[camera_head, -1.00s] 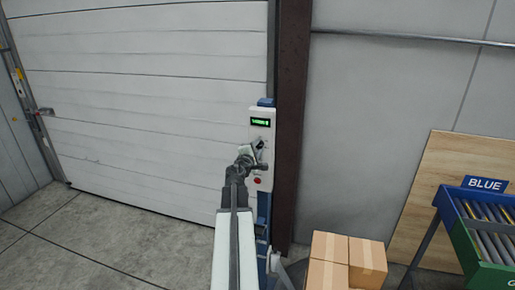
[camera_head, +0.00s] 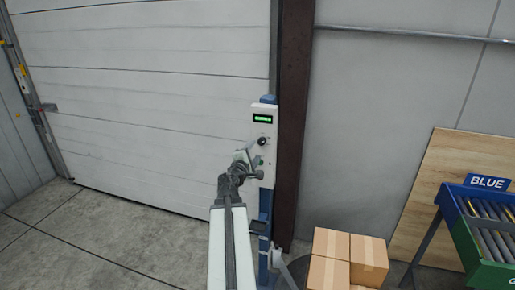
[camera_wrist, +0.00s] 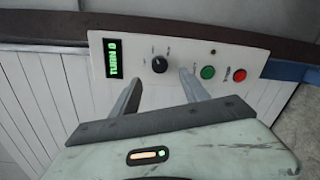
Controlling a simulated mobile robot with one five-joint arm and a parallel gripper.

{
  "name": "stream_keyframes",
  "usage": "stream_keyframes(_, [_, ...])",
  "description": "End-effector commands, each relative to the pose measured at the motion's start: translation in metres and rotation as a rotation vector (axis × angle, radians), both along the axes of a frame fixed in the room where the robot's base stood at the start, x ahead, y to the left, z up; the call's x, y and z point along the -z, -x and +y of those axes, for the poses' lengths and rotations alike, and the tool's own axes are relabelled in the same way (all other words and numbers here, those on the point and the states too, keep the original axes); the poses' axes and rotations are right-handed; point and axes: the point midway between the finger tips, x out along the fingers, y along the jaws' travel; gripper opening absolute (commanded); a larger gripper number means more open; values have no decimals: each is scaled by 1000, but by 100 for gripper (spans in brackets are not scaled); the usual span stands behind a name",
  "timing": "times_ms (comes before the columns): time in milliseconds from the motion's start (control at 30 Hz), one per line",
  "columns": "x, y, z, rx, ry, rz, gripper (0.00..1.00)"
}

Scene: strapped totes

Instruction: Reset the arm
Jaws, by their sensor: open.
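My gripper (camera_head: 255,155) is at the end of my extended arm, in front of a white control panel (camera_head: 263,118) on a blue post. In the wrist view my gripper (camera_wrist: 160,92) is open, its two grey fingers apart and nothing between them. The panel (camera_wrist: 225,55) fills the upper part of that view. It has a green display (camera_wrist: 113,58), a black knob (camera_wrist: 159,64), a green button (camera_wrist: 208,72) and a red button (camera_wrist: 239,75). The knob lies beyond the gap between the fingers; I cannot tell whether a finger touches the panel.
A large white sectional door (camera_head: 150,100) is behind the panel, with a dark brown column (camera_head: 292,120) beside it. Cardboard boxes (camera_head: 348,258) stand at the lower right. A roller rack with a BLUE sign (camera_head: 487,182) is at the far right. Concrete floor (camera_head: 100,235) is clear at left.

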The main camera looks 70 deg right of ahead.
Motion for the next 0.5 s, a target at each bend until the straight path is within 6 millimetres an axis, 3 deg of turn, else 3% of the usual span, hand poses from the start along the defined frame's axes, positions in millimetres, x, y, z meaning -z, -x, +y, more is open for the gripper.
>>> stream_keyframes(500, [0, -6, 4, -8, 1, 1, 53])
